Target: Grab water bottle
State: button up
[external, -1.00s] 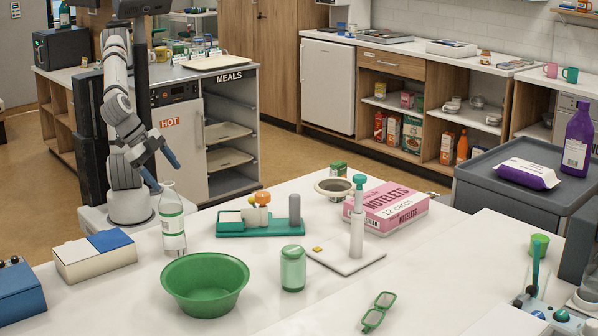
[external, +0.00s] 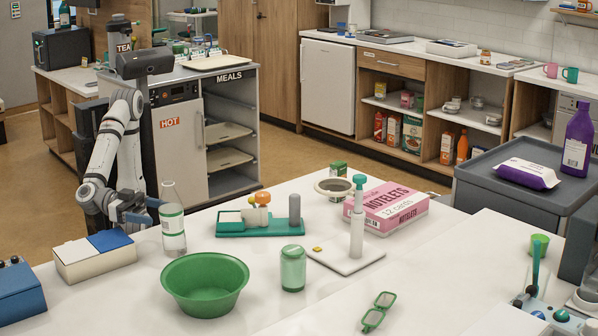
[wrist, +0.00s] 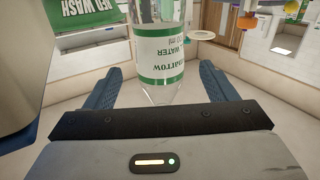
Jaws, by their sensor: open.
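The water bottle (external: 172,222) is clear with a green and white label and stands upright on the white table, left of centre. My gripper (external: 149,210) is open and low, just left of the bottle, with its blue fingers pointing towards it. In the wrist view the bottle (wrist: 161,45) appears upside down, centred between the two spread fingers of my gripper (wrist: 158,72). Neither finger visibly touches it. How deep it sits between the fingers is hard to tell.
A blue and cream box (external: 96,254) lies close to my gripper on the left. A green bowl (external: 205,285) stands in front of the bottle. A teal tray (external: 235,230) with small items lies to its right.

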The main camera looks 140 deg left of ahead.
aim_at(180, 217)
jog(key=shift+x, duration=3.85)
jog(key=shift+r, duration=0.15)
jog(key=shift+d, duration=0.1)
jog(key=c, duration=1.2)
